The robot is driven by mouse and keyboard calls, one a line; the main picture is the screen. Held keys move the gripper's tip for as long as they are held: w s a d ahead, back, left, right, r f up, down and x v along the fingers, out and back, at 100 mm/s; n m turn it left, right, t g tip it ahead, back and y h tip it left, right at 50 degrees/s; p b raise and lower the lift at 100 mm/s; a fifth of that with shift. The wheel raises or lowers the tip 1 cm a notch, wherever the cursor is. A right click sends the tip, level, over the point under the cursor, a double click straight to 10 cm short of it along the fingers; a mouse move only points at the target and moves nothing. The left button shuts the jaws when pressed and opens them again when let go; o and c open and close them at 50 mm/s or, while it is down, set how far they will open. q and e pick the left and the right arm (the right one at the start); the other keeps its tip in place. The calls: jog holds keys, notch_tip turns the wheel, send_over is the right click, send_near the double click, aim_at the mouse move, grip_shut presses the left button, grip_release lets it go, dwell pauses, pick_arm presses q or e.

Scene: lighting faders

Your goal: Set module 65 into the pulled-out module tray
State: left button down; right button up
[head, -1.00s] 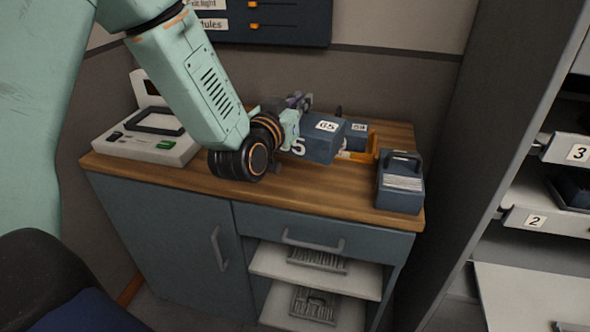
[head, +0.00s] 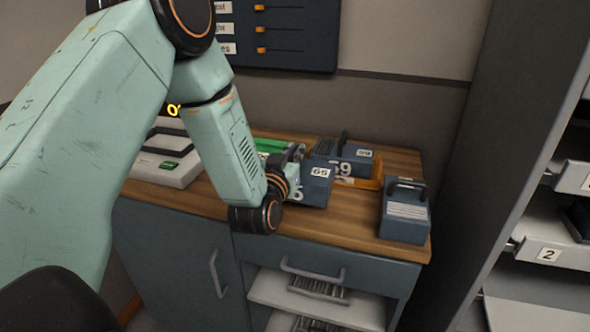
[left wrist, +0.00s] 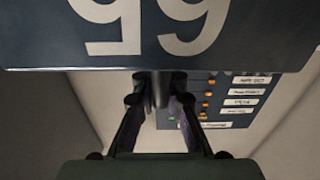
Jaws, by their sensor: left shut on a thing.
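Module 65 (head: 317,187) is a dark blue-grey block with white number labels, over the wooden counter top. My left gripper (head: 293,180) is shut on it; its jaws are partly hidden by the arm. In the left wrist view the fingers (left wrist: 158,98) close on the module's handle, and the module's large number face (left wrist: 160,40) fills the top, upside down. Light trays with metal racks stick out under the counter drawer, the upper one (head: 263,290) higher than the lower. Another pale tray surface (head: 535,312) shows low in the right shelving. My right gripper is out of view.
A handled dark box (head: 405,212) stands at the counter's right end. A white device (head: 160,170) stands left. Shelving with numbered trays (head: 548,254) is at right.

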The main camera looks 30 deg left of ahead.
pick_arm(q)
jog(key=shift+d+f, duration=0.1)
jog(key=shift+f, duration=0.05)
jog(key=f, duration=0.1)
jog(key=f+b, duration=0.1)
jog(key=f, duration=0.1)
jog(key=shift+a+f, duration=0.1)
jog(key=shift+a, duration=0.25)
jog(key=shift+w+d, duration=0.1)
jog(key=shift+d, duration=0.15)
jog(key=c, duration=1.9)
grip_release()
jog(key=shift+s+f, duration=0.2)
jog(key=o, duration=0.3)
jog(key=shift+a, duration=0.15)
jog(key=shift+o, duration=1)
jog(key=shift+r, duration=0.15)
